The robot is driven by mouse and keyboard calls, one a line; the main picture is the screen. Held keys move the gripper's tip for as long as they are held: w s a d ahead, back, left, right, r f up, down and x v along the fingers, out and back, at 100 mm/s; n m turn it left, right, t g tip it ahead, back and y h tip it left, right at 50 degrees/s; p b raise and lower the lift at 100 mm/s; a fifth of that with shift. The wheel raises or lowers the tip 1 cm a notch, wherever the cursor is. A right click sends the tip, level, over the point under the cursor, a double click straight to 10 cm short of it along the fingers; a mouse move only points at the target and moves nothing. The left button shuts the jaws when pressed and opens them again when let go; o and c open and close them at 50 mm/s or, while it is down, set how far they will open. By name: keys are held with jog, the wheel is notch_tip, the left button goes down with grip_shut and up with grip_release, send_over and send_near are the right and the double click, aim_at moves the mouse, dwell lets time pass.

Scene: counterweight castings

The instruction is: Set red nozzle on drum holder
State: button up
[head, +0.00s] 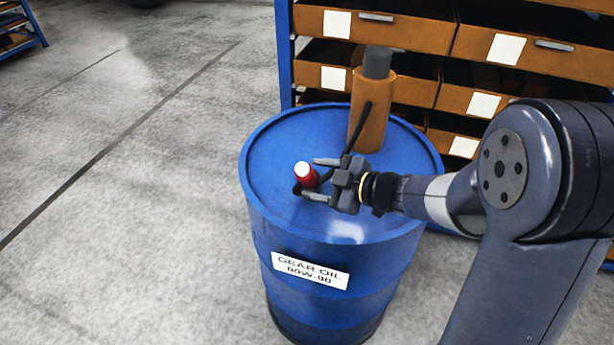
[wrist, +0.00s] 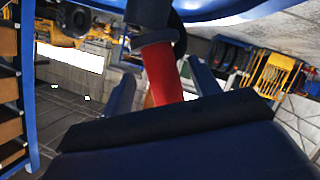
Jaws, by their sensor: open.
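The red nozzle (head: 309,178) has a white end and stands over the top of the blue drum (head: 275,150), near its left-front part. A small dark piece (head: 297,189) shows at its base; I cannot tell whether this is the holder or how firmly the nozzle sits in it. My gripper (head: 310,179) is open, reaching in from the right, with one finger on each side of the nozzle. In the wrist view the red nozzle (wrist: 163,75), with a grey collar, runs between the spread fingers. Visible gaps separate it from them.
An orange pump cylinder (head: 369,108) with a grey top stands at the drum's back, and a black hose (head: 359,127) hangs from it beside my gripper. A blue rack with orange bins (head: 400,88) stands close behind. The floor (head: 120,200) at left is clear.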

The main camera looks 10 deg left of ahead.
aim_at(315, 179)
jog(key=shift+x, duration=1.55)
grip_shut()
